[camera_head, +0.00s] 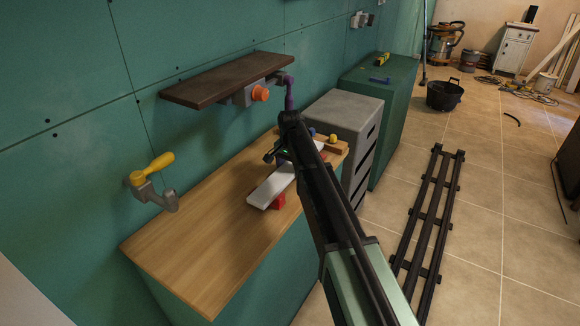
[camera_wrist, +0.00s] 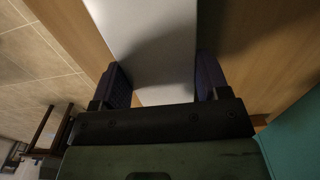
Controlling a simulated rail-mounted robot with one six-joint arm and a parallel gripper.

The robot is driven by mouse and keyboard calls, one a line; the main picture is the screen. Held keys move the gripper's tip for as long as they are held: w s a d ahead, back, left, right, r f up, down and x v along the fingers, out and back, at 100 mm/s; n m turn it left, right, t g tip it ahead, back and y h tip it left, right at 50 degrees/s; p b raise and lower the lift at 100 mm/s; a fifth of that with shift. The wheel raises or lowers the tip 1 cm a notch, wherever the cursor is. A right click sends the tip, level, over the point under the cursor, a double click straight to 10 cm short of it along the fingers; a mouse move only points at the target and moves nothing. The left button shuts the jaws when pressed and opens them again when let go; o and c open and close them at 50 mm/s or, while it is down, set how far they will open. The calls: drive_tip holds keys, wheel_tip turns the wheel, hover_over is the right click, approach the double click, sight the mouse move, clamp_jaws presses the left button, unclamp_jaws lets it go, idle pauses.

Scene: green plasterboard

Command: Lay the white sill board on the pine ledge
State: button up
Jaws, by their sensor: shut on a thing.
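The white sill board (camera_head: 270,190) is over the light wooden worktop, a red block (camera_head: 279,203) showing beneath its near end. I cannot tell whether board and block touch. In the wrist view my gripper (camera_wrist: 162,68) has a dark finger on each side of the board (camera_wrist: 150,30). My arm hides part of the board in the head view. A dark brown ledge (camera_head: 225,80) is fixed to the green wall, above and left of my gripper; I cannot tell if it is pine.
The light wooden worktop (camera_head: 190,250) has free room at its near left. A yellow-handled clamp (camera_head: 155,180) is at the wall. An orange knob (camera_head: 260,93) and purple piece (camera_head: 290,95) are near the ledge. A grey drawer unit (camera_head: 345,112) stands beyond the worktop.

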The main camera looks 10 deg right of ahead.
drive_tip(key=shift+f+b, duration=0.35)
drive_tip(key=shift+f, duration=0.05)
drive_tip(key=o, duration=1.2)
drive_tip(key=shift+o, duration=0.2)
wheel_tip(320, 180, up, 11)
drive_tip(key=p, duration=1.1)
drive_tip(key=shift+f, duration=0.1)
